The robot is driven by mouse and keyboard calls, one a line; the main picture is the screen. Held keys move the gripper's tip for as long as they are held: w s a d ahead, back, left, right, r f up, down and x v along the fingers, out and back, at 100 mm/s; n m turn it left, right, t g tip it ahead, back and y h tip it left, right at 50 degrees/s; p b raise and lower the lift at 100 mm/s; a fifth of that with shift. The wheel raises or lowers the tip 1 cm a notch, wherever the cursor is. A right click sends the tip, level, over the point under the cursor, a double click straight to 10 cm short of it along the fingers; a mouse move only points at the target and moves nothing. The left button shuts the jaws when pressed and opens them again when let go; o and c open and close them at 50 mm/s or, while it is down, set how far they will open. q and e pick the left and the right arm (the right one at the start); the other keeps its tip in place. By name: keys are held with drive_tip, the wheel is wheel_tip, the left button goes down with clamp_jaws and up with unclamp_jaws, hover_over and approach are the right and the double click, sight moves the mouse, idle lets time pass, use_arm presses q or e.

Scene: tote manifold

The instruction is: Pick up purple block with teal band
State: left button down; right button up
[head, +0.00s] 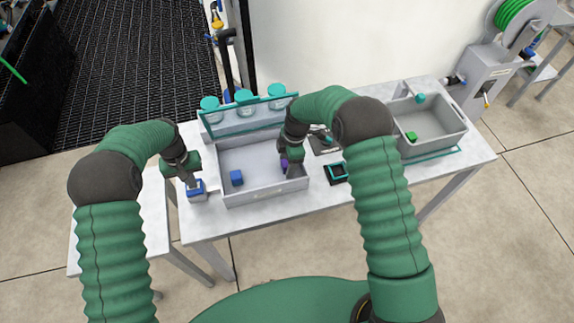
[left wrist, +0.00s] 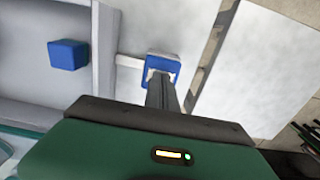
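A small purple block (head: 284,164) shows in the head view inside the grey tote, toward its right side. My right gripper (head: 290,173) is lowered into the tote right at this block and covers part of it. I cannot make out a teal band or whether the fingers hold the block. My left gripper (head: 193,184) points down at a blue-topped grey fixture (head: 197,192) left of the tote. In the left wrist view its fingers (left wrist: 161,83) reach to the blue square frame (left wrist: 162,65). Whether they are open or shut is unclear.
The grey tote (head: 265,194) also holds a blue cube (head: 236,177). Teal-topped jars (head: 245,97) stand behind it. A black and teal frame (head: 337,172) lies to its right. A second grey bin (head: 437,140) with a green block (head: 411,136) stands further right.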

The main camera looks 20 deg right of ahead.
clamp_jaws()
